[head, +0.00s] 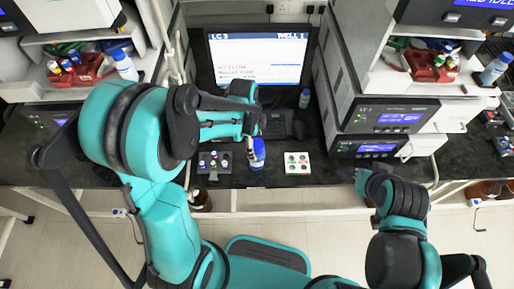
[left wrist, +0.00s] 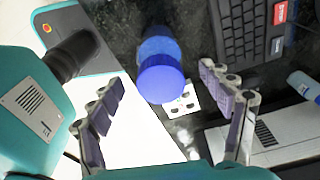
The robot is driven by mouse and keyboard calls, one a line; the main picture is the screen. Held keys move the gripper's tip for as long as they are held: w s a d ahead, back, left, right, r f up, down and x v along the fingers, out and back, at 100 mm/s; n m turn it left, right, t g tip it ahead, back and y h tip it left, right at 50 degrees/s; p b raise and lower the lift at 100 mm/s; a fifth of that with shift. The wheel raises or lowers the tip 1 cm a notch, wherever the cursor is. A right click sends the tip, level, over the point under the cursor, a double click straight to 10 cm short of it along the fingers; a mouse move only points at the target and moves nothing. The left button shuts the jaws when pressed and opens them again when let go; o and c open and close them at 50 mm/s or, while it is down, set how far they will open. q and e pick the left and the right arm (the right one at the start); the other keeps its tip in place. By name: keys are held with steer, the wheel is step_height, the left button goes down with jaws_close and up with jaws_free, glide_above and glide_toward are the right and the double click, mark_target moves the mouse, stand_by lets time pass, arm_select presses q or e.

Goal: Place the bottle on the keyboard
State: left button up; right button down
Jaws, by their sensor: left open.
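The blue-capped bottle (head: 258,155) stands on the dark bench near its front edge. In the left wrist view the bottle (left wrist: 161,78) shows from above, between the spread fingers of my left gripper (left wrist: 165,95). Those fingers are open and no contact with the bottle shows. In the head view my left gripper (head: 252,132) is just above and behind the bottle, partly hidden by its own arm. The dark keyboard (head: 284,124) lies in front of the monitor; part of it shows in the left wrist view (left wrist: 248,38). My right gripper (head: 362,182) is at the bench's front edge, jaws unclear.
A second small bottle (head: 305,98) stands by the monitor (head: 258,60). A white button box (head: 297,163) is right of the blue-capped bottle and a grey knob box (head: 214,164) is left. Instrument stacks (head: 385,117) flank the bench.

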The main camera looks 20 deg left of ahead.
arm_select(q)
steer(key=r, duration=0.3)
steer(key=r+p, duration=0.1)
steer(key=shift+a+r, duration=0.3)
steer(key=shift+r, duration=0.05)
steer(key=s+a+r+n+t+y, duration=0.1)
steer(key=s+a+r+n+t, duration=0.2)
steer(key=n, duration=1.4)
steer(key=shift+s+a+r+t, duration=0.25)
steer(key=shift+s+r+t, duration=1.75)
steer(key=shift+s+r, duration=1.75)
steer(key=shift+w+r, duration=0.1)
steer(key=shift+f+b, duration=1.15)
